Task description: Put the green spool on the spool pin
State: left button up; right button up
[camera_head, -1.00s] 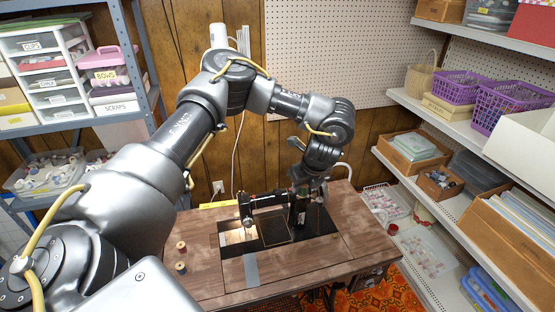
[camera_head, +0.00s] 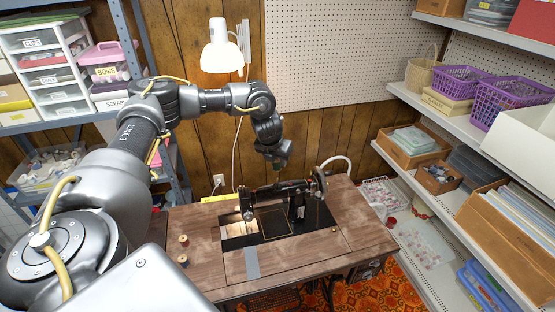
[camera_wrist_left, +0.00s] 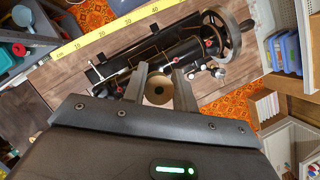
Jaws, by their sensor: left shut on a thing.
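The black sewing machine (camera_head: 275,192) stands on the wooden table, its handwheel at the right end. My left gripper (camera_head: 279,163) is raised above and behind the machine's arm, pointing down. In the left wrist view it is shut on a spool (camera_wrist_left: 158,91), whose tan round end with a dark centre hole faces the camera between the fingers. A little green shows at the fingertips in the head view. The machine (camera_wrist_left: 165,55) lies beyond the spool in the wrist view, apart from it. I cannot make out the spool pin surely. My right gripper is not in view.
Two other spools, one reddish (camera_head: 183,240) and one dark (camera_head: 183,260), stand at the table's left. A yellow ruler (camera_head: 216,198) lies at the back edge. A lamp (camera_head: 221,55) hangs behind my arm. Shelves (camera_head: 450,185) flank the right side.

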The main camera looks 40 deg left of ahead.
aim_at(277, 168)
pick_arm(q)
jog(key=shift+f+b, duration=1.5)
jog(key=shift+f, duration=0.35)
jog(key=shift+w, duration=0.2)
jog(key=shift+r+p, duration=0.1)
jog(key=shift+p, duration=0.2)
jog(key=shift+f+b, duration=1.55)
jog(key=shift+f, duration=0.85)
jog(key=o, duration=1)
